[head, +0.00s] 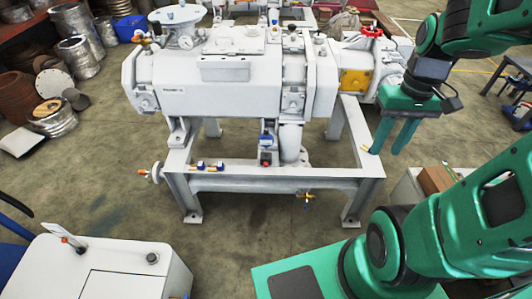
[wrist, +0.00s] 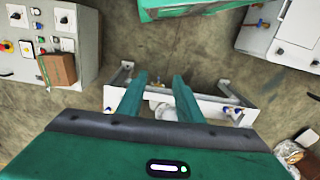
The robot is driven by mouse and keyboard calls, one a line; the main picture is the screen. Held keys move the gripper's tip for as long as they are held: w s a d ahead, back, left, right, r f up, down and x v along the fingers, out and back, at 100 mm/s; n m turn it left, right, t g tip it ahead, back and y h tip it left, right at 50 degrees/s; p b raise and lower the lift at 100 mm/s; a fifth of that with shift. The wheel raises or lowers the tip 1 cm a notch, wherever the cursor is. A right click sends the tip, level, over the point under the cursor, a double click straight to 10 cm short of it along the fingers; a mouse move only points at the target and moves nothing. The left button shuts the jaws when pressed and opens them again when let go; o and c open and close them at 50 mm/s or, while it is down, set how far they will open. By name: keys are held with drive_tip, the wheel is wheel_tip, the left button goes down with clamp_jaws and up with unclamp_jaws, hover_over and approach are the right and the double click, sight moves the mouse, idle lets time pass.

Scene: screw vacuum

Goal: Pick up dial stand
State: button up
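My gripper (head: 387,152) hangs at the right of the vacuum machine, above the right end of its white frame, fingers pointing down. In the wrist view the two green fingers (wrist: 160,77) stand apart with nothing between them. I cannot say for certain which thing is the dial stand. A small blue-and-red fitting (head: 265,148) stands upright on the machine's frame. A thin upright piece with a red mark (head: 66,236) stands on the white cabinet at the lower left. My gripper is well apart from both.
The white vacuum machine (head: 230,90) rests on its metal frame (head: 270,180). The white cabinet (head: 120,262) is at the lower left. In the wrist view a grey control cabinet (wrist: 28,58) with a brown box (wrist: 58,70) stands at the left. Floor between them is clear.

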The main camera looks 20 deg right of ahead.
drive_tip(key=w+a+f+n+t+y, duration=0.2)
drive_tip(key=w+a+f+n+y, duration=0.25)
drive_tip(key=w+f, duration=0.5)
drive_tip(key=w+a+f+n+t+y, duration=0.1)
drive_tip(key=w+a+f+n+y, duration=0.3)
drive_tip(key=w+f, duration=0.5)
drive_tip(key=w+a+f+n+t+y, duration=0.2)
drive_tip(key=w+a+f+n, duration=0.35)
drive_tip(key=w+f, duration=0.4)
drive_tip(key=m+t+h, duration=0.2)
drive_tip(key=m+t, duration=0.3)
drive_tip(key=t, duration=0.5)
approach(266, 155)
wheel_tip(266, 155, up, 5)
drive_tip(key=a, duration=0.1)
drive_tip(key=shift+s+d+f+m+t+h, duration=0.1)
drive_tip(key=shift+d+f+m+t+h, duration=0.1)
drive_tip(key=shift+f+t, duration=0.15)
drive_tip(key=shift+d+f+m+t+h, duration=0.15)
drive_tip(key=shift+f+t, duration=0.1)
drive_tip(key=shift+f, duration=0.15)
drive_tip(key=x, duration=0.5)
drive_tip(key=shift+w+a, duration=0.15)
drive_tip(key=shift+w, duration=0.1)
drive_tip(key=shift+f+x, duration=0.2)
drive_tip(key=shift+x, duration=1.05)
drive_tip(key=shift+f+x, duration=0.2)
drive_tip(key=shift+x, duration=1.05)
drive_tip(key=shift+w, duration=0.1)
clamp_jaws()
